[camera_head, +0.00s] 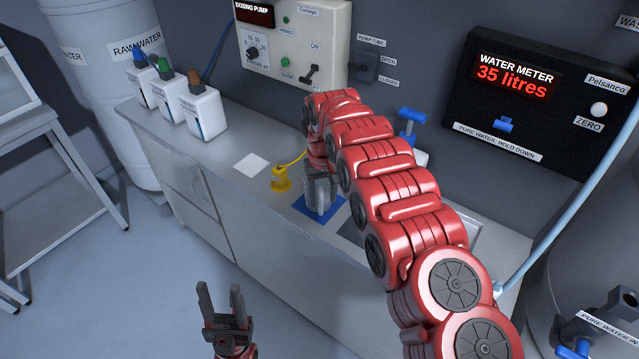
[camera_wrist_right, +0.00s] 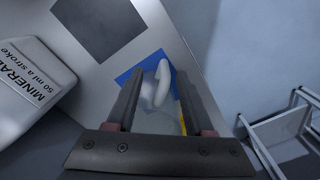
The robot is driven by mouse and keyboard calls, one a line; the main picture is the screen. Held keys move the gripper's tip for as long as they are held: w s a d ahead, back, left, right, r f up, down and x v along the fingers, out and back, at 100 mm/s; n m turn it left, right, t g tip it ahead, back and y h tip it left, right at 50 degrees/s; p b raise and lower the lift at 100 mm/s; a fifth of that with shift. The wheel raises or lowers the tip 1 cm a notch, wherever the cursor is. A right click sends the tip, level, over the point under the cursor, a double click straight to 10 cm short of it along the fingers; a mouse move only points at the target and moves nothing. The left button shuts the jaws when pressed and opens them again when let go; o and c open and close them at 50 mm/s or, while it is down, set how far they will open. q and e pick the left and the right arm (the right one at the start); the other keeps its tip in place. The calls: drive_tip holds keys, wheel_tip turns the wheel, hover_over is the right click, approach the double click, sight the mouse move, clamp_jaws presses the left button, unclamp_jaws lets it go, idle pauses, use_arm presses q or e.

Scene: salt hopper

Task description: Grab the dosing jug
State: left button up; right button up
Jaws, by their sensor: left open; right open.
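The dosing jug (camera_wrist_right: 163,84) appears as a pale, translucent vessel with a white curved handle, standing over a blue mat (camera_wrist_right: 128,78) in the right wrist view. In the head view the blue mat (camera_head: 303,209) is seen on the counter, and the jug is mostly hidden by my right gripper. My right gripper (camera_head: 320,200) points down over that mat. Its open fingers (camera_wrist_right: 158,88) lie on either side of the jug's handle in the wrist view; I cannot tell whether they touch it. My left gripper (camera_head: 221,298) is open and empty, in front of the counter.
A yellow piece on a cord (camera_head: 281,180) and a white square (camera_head: 251,165) are left of the mat. Several white bottles (camera_head: 203,111) stand at the counter's left end. A labelled mineral container (camera_wrist_right: 30,92) is close by. The dosing pump (camera_head: 292,38) and water meter (camera_head: 545,95) hang behind.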

sight(321, 214)
drive_tip(key=shift+f, duration=0.4)
drive_tip(key=shift+s+a+f+p, duration=0.15)
drive_tip(key=shift+f+p, duration=0.6)
drive_tip(key=shift+p, duration=0.15)
drive_tip(key=shift+f, duration=1.9)
clamp_jaws()
